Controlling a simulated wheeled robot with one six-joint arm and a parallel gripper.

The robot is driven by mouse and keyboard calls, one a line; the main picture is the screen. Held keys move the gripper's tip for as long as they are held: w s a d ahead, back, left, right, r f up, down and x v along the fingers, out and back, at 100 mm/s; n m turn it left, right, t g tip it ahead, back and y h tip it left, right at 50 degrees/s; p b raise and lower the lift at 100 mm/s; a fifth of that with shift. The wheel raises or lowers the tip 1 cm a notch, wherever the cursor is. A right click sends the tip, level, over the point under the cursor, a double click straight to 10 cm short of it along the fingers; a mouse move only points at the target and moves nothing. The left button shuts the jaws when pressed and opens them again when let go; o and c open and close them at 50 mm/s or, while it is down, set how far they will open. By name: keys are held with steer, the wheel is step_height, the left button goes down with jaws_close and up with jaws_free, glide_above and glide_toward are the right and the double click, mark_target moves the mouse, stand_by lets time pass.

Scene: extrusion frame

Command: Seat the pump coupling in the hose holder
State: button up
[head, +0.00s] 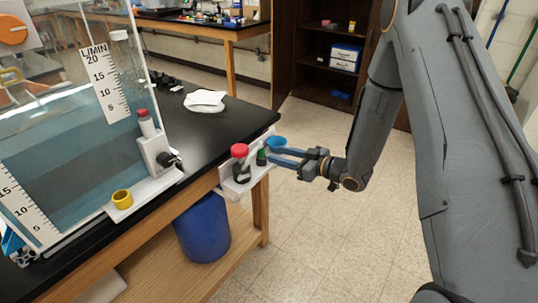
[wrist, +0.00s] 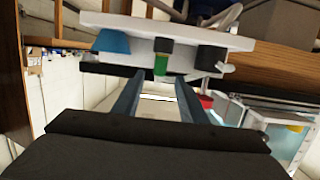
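A white rack (head: 256,177) is fixed at the table's near right edge; it also shows in the wrist view (wrist: 225,40). It carries a dark bottle with a red cap (head: 240,152), a small green piece (head: 261,157) and a blue cup-like piece (head: 276,142). No label shows which piece is the pump coupling, or whether this rack is the hose holder. My gripper (head: 272,157) is open at the rack. In the wrist view its two blue fingers point towards the green piece (wrist: 161,58), which appears between their lines. Contact cannot be told.
A clear water tank (head: 75,140) with scales stands on the black table (head: 215,128). At its base are a white block with a red-topped cylinder (head: 146,124) and a yellow ring (head: 122,199). A blue bin (head: 203,230) is below. The floor on the right is open.

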steer(key=s+d+r+m+g+h, duration=0.1)
steer(key=s+d+r+m+h, duration=0.15)
steer(key=d+h, duration=0.3)
steer(key=s+d+r+m+h, duration=0.1)
steer(key=d+m+h, duration=0.2)
steer(key=d+h, duration=0.3)
steer(key=s+d+r+m+g, duration=0.1)
steer(key=s+g, duration=0.3)
steer(key=s, duration=0.8)
steer(key=s+r+m+g, duration=0.3)
steer(key=s+m, duration=0.1)
steer(key=s, duration=0.8)
steer(key=shift+d+r+g+h, duration=0.35)
steer(key=shift+d+g+h, duration=0.05)
steer(key=shift+h, duration=0.05)
steer(key=shift+s, duration=0.1)
